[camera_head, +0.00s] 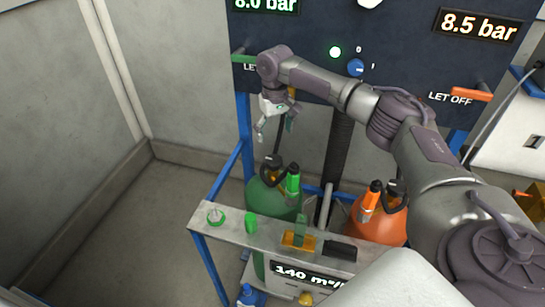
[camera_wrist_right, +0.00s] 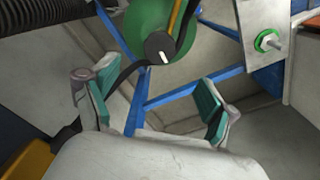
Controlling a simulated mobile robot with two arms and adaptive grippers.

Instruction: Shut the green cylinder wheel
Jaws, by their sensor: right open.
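The green cylinder (camera_head: 266,197) stands upright behind the front rail, below the panel. Its black wheel (camera_head: 273,160) is on top, beside a black hose and a bright green fitting (camera_head: 292,180). In the right wrist view the green cylinder (camera_wrist_right: 140,18) is at the top, and the dark round wheel (camera_wrist_right: 160,46) with a white mark lies just beyond the fingers. My right gripper (camera_head: 274,128) is open and empty above the cylinder top, apart from the wheel. In the wrist view its teal-padded fingers (camera_wrist_right: 158,85) are spread wide. My left gripper is out of view.
An orange cylinder (camera_head: 374,225) stands to the right, under my right arm. The grey rail (camera_head: 270,234) with a green knob (camera_head: 215,217) runs in front. The dark panel (camera_head: 310,65) with its handles is behind. The floor at left is clear.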

